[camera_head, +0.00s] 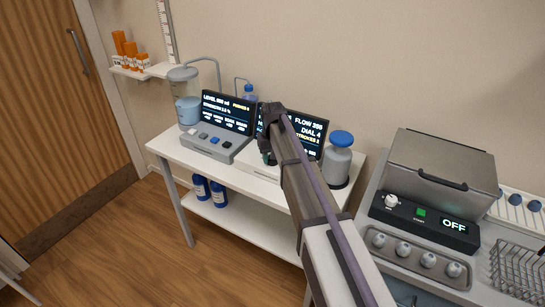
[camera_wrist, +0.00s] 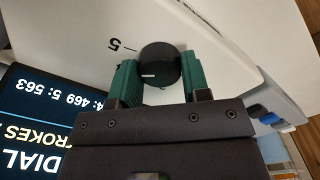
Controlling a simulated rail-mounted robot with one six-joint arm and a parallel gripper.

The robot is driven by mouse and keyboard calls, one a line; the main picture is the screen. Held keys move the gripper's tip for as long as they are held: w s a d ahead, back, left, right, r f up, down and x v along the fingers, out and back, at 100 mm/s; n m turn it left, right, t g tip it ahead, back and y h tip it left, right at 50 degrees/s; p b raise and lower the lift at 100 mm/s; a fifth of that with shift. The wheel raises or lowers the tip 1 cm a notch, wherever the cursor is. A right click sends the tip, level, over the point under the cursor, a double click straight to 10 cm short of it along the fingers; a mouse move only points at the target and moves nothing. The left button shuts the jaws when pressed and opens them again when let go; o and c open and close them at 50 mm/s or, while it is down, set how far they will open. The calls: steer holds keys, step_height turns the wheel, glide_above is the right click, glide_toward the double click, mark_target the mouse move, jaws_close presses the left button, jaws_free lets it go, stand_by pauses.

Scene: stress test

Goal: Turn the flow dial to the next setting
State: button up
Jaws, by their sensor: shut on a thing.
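The flow dial (camera_wrist: 158,62) is a round black knob with a white pointer line, set on a white panel. A printed "5" and a tick show beside it in the wrist view. My gripper (camera_wrist: 157,75) has its two green fingers on either side of the dial and is shut on it. In the head view my gripper (camera_head: 268,155) is over the white unit, and my arm hides the dial there. The flow screen (camera_head: 308,130) reads FLOW 556 and DIAL 4; part of it also shows upside down in the wrist view (camera_wrist: 45,125).
A grey control box with a level screen (camera_head: 228,112) stands left of the dial unit. A grey bottle with a blue cap (camera_head: 340,158) stands close on its right. A steel washer with an OFF display (camera_head: 453,224) is further right. The floor (camera_head: 130,235) in front is clear.

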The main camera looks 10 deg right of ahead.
steer(key=m, duration=0.4)
steer(key=shift+m, duration=0.3)
stand_by(0.3)
steer(key=o, duration=0.9)
step_height(320, 180, up, 11)
steer(key=p, duration=1)
steer(key=shift+f+p, duration=0.1)
steer(key=shift+p, duration=0.3)
